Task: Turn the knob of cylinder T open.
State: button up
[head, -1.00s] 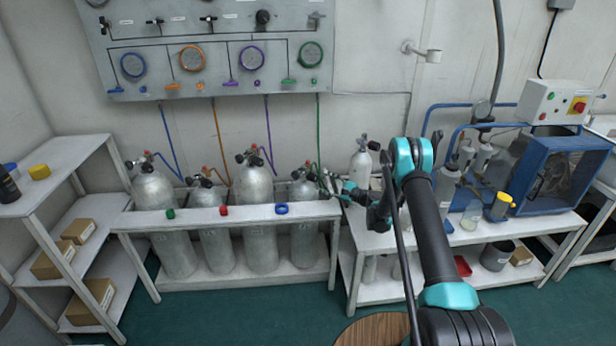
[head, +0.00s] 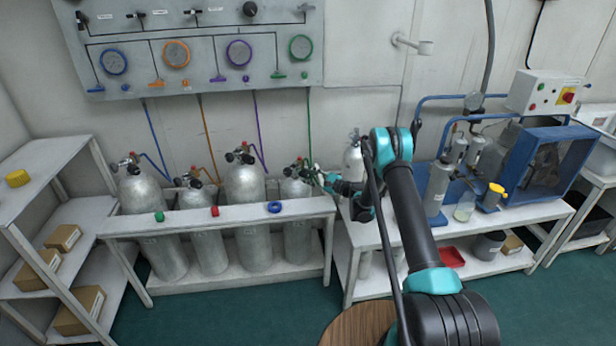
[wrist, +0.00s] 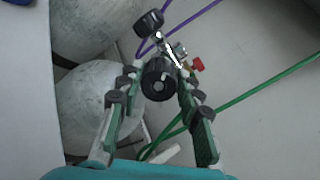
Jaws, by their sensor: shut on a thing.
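Several grey cylinders stand in a row in a white rack; I cannot read a letter T on any. My gripper (head: 321,179) is at the valve of the rightmost rack cylinder (head: 296,189), the one by the green hose. In the wrist view, my gripper (wrist: 159,76) has its two fingers on either side of a round black knob (wrist: 158,85) and is shut on it. The valve's other black knob (wrist: 149,22) and a small red part (wrist: 198,64) lie beyond. The grey cylinder body (wrist: 90,110) is to the left. The knob's turn position cannot be told.
The rack's front rail (head: 240,221) carries green, red and blue rings. A gauge panel (head: 200,50) hangs above. A bench (head: 375,236) with another cylinder and blue-framed equipment (head: 560,165) stands to the right. A round wooden top (head: 345,326) is in front.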

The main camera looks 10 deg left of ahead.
dwell(0.3)
jog(key=n, duration=0.3)
jog(key=shift+n, duration=0.4)
jog(key=shift+s+n+h, duration=0.1)
jog(key=shift+n+h, duration=0.2)
jog(key=shift+n, duration=1.4)
jog(key=o, duration=1.1)
jog(key=shift+o, duration=0.2)
jog(key=v, duration=1.2)
jog(key=shift+f, duration=0.15)
